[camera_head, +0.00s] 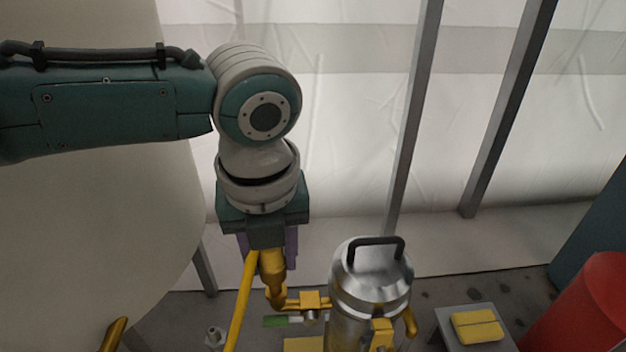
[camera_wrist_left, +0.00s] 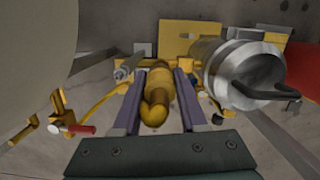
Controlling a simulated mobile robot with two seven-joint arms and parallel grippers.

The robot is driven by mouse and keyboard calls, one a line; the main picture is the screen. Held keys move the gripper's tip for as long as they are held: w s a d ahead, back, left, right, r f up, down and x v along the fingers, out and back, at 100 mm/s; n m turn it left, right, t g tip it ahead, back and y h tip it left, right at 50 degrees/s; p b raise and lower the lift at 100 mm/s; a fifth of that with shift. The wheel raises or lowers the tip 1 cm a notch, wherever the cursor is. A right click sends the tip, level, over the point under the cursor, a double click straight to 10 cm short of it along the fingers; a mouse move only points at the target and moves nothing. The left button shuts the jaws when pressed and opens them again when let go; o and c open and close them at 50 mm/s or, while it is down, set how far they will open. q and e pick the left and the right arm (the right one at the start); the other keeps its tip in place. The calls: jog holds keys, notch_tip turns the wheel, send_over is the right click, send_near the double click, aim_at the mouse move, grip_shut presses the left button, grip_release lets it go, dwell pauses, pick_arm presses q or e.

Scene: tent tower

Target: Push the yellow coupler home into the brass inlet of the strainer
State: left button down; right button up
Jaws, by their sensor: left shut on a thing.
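The yellow coupler (camera_head: 271,266) is a bent elbow piece held under my left gripper (camera_head: 268,258). In the left wrist view, the coupler (camera_wrist_left: 157,98) lies between the two purple fingers of the left gripper (camera_wrist_left: 164,76), which are shut on it. The strainer (camera_head: 368,290) is an upright silver canister with a black handle, to the right of the gripper. It also shows in the wrist view (camera_wrist_left: 240,72). Brass inlet fittings (camera_head: 311,300) stick out from the strainer's left side. The coupler's lower end is close to them; I cannot tell whether it is seated. My right gripper is not in view.
A yellow pipe (camera_head: 241,305) slants down just left of the coupler. A yellow pack (camera_head: 477,326) lies on a grey stand right of the strainer. A red drum (camera_head: 590,312) stands at the far right. A large pale rounded body (camera_head: 90,230) fills the left side.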

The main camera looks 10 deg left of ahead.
aim_at(273, 274)
pick_arm(q)
jog(key=shift+p, duration=0.7)
dwell(1.4)
jog(key=shift+f+b, duration=1.4)
jog(key=shift+f, duration=0.4)
jog(key=shift+c, duration=1.9)
grip_release()
jog(key=shift+r, duration=0.1)
jog(key=r+p, duration=0.2)
jog(key=r, duration=0.1)
jog(key=s+r+p, duration=0.1)
jog(key=r+p, duration=0.1)
jog(key=r, duration=0.1)
jog(key=r+p, duration=0.3)
jog(key=shift+s+d+r, duration=0.15)
jog(key=shift+d+r, duration=0.15)
jog(key=shift+r, duration=0.1)
